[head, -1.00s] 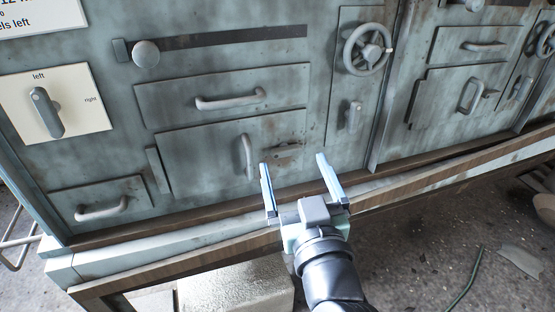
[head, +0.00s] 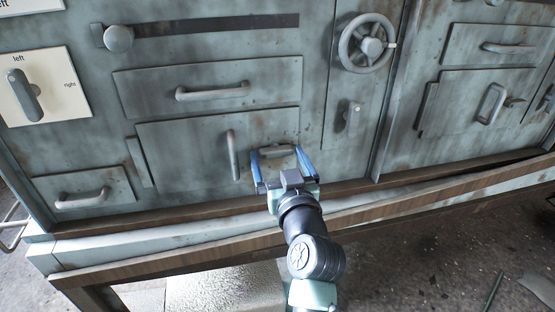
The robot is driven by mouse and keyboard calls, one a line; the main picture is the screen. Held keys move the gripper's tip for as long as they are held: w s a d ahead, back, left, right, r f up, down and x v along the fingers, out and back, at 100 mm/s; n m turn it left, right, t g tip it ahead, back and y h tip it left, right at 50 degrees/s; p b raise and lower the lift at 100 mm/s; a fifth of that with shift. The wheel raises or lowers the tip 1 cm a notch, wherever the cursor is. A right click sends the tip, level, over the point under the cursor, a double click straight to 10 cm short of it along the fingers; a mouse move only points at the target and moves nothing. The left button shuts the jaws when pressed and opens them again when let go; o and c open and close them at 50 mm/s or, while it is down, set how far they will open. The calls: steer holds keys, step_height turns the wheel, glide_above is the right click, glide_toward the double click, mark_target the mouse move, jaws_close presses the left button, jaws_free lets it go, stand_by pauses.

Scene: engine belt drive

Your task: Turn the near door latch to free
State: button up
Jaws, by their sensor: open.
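The near door (head: 180,165) is a grey-green panel low on the cabinet, with an upright bar handle (head: 232,155) near its right side. The near door latch (head: 277,151) is a small grey lever right of that handle. It looks to lie roughly level, and my gripper partly hides it. My gripper (head: 278,153) is open, its two blue fingers on either side of the latch in the picture. I cannot tell whether a finger touches it.
Above are a drawer handle (head: 212,91) and a slider knob (head: 118,38). A handwheel (head: 367,43) and a small lever (head: 353,116) are to the right. A left/right selector (head: 25,95) is at far left. A wooden ledge (head: 400,205) runs below the cabinet front.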

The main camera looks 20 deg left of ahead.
steer(key=shift+w+a, duration=0.25)
steer(key=shift+w, duration=0.15)
steer(key=c, duration=1.1)
